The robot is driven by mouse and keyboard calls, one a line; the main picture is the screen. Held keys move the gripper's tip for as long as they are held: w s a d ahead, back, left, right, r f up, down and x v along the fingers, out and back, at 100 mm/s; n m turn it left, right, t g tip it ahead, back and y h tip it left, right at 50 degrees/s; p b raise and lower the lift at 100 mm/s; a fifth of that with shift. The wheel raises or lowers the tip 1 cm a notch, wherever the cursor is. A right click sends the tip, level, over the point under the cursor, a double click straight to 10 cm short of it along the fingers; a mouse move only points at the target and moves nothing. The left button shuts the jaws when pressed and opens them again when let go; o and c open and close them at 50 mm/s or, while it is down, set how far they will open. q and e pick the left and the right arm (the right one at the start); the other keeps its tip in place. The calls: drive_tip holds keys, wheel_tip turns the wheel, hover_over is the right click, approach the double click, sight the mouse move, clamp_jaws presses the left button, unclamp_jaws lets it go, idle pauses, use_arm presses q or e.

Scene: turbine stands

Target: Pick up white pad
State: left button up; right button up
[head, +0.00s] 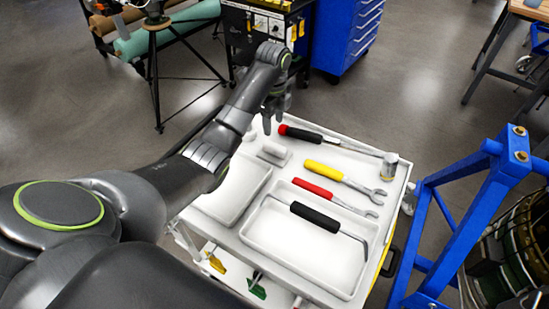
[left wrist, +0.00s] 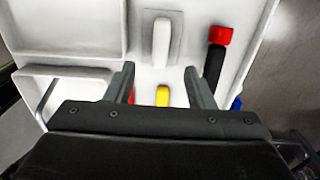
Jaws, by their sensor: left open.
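The white pad (head: 273,153) lies on the white tray-topped cart (head: 300,262), near its far left side. In the left wrist view the white pad (left wrist: 162,42) shows a raised grip on a flat plate, just beyond my fingertips. My left gripper (head: 273,118) hangs over the cart's far edge, close to the pad and apart from it. In the left wrist view my left gripper (left wrist: 161,76) is open, with nothing held between its fingers. My right gripper is not in view.
Tools lie on the cart: a red-and-black hammer (head: 310,136), a yellow-handled wrench (head: 325,171), a red-handled wrench (head: 313,187) and a black-handled tool (head: 315,216). A blue frame (head: 457,215) stands to the right. A blue cabinet (head: 347,35) stands behind.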

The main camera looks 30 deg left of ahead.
sight(275, 145)
use_arm(q)
wheel_tip(275, 145, down, 6)
drive_tip(key=b, duration=0.4)
drive_tip(key=shift+r+b, duration=0.15)
drive_tip(key=shift+b, duration=0.25)
drive_tip(key=shift+d+f+p, duration=0.15)
drive_tip(key=shift+f+p, duration=0.3)
drive_tip(key=shift+f, duration=2.15)
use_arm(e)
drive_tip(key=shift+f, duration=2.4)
